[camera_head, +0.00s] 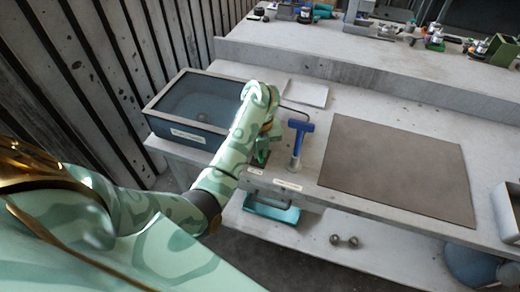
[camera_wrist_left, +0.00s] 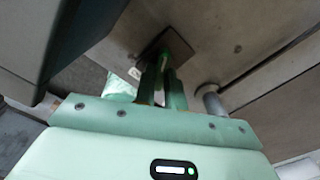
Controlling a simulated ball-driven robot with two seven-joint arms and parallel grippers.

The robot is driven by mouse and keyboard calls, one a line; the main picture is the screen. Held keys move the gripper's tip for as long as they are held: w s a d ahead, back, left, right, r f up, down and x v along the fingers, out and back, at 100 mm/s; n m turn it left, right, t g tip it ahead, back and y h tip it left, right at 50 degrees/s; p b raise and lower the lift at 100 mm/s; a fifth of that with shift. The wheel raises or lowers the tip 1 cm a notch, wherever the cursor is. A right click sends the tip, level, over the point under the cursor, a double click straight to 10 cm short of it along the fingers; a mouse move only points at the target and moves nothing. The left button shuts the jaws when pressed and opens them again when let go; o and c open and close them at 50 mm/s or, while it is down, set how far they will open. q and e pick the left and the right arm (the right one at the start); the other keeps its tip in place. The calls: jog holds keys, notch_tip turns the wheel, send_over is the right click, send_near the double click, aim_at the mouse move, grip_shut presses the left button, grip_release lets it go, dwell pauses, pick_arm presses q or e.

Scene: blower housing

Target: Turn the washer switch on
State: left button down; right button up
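The washer switch appears to be the green lever on a dark square plate (camera_wrist_left: 176,44) in the left wrist view. In the head view, part of its dark and green base (camera_head: 259,158) shows beside the blue T-handle, mostly hidden by my left arm. My left gripper (camera_wrist_left: 164,75) has its two green fingers at the lever's near end. The fingers are close together, but I cannot tell whether they touch or clamp the lever. In the head view the gripper (camera_head: 268,132) is partly hidden by my wrist. My right gripper is not in view.
A blue T-handle (camera_head: 300,126) on a grey post stands just right of the switch. A dark basin (camera_head: 188,132) lies left, a brown mat (camera_head: 395,165) right. A teal-handled tray (camera_head: 271,209) and a metal dumbbell-shaped piece (camera_head: 344,241) sit on the lower shelf.

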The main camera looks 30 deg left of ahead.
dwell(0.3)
pick_arm(q)
jog(key=m+p, duration=0.2)
jog(key=shift+r+m, duration=0.2)
jog(key=shift+m, duration=0.1)
jog(key=m+p, duration=0.1)
jog(key=m, duration=0.1)
jog(key=shift+m+p, duration=0.4)
jog(key=m+p, duration=0.2)
jog(key=m, duration=0.1)
jog(key=shift+a+f+m+p, duration=0.15)
jog(key=shift+m+p, duration=0.5)
jog(key=shift+m, duration=1.05)
jog(key=c, duration=1.5)
grip_release()
jog(key=shift+o, duration=0.2)
